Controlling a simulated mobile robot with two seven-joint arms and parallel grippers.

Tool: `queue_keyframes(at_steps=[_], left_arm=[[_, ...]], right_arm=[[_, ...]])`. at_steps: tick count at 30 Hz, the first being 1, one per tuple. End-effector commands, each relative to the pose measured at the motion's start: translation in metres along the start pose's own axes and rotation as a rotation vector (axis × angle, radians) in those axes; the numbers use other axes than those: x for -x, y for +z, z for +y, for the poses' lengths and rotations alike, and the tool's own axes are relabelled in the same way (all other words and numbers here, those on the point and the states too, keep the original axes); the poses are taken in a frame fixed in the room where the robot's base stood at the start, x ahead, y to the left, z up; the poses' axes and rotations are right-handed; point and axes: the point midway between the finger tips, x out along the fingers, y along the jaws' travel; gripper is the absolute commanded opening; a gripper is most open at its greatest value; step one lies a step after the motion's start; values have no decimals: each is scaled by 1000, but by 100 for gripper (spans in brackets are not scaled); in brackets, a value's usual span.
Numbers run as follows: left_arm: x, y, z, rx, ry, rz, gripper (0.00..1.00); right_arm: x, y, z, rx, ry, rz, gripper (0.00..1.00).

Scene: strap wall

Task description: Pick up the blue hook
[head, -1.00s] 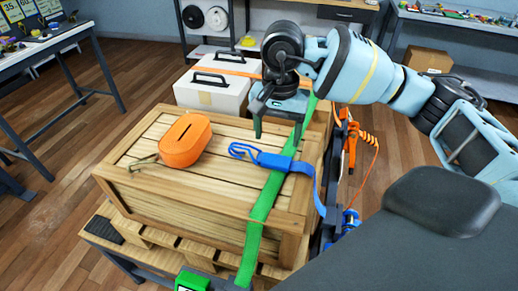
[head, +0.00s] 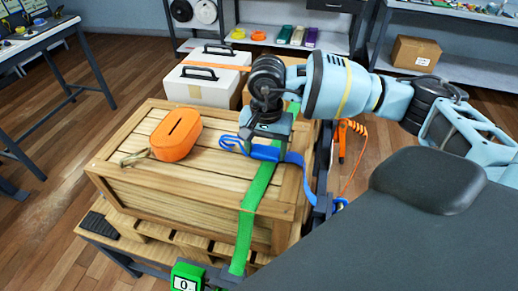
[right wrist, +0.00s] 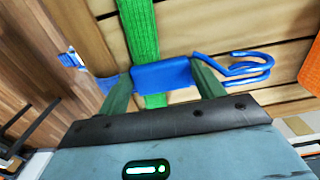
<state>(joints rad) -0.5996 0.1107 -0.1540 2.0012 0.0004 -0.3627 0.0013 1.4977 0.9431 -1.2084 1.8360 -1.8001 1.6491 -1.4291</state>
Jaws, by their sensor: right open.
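The blue hook (head: 228,142) lies on top of the wooden crate (head: 165,190), across the green strap (head: 258,195). Its blue block (right wrist: 163,75) sits over the strap in the right wrist view, with the bent wire hook (right wrist: 245,67) to the right. A blue webbing tail (head: 303,172) runs from it over the crate's right edge. My right gripper (head: 265,146) is open and right over the block. In the right wrist view its two dark green fingers stand at either end of the block. Whether they touch it, I cannot tell. My left gripper is not in view.
An orange pouch (head: 177,138) with a slot lies on the crate to the left. A white case (head: 208,80) with an orange strap stands behind the crate. A green ratchet box with a display (head: 188,276) hangs at the front. Orange coiled cord (head: 350,135) is at the right.

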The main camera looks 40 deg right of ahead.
Motion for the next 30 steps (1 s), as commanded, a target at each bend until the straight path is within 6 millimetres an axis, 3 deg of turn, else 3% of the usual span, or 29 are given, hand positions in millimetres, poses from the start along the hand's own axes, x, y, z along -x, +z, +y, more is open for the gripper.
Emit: queue_keyframes(at_steps=[8,15,23,30], left_arm=[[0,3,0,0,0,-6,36],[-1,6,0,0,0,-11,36],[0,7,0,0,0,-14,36],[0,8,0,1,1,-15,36]], right_arm=[[-3,0,0,0,0,0,67],[-3,0,0,0,0,0,36],[0,0,0,0,-2,1,35],[31,-1,-1,0,-5,3,35]])
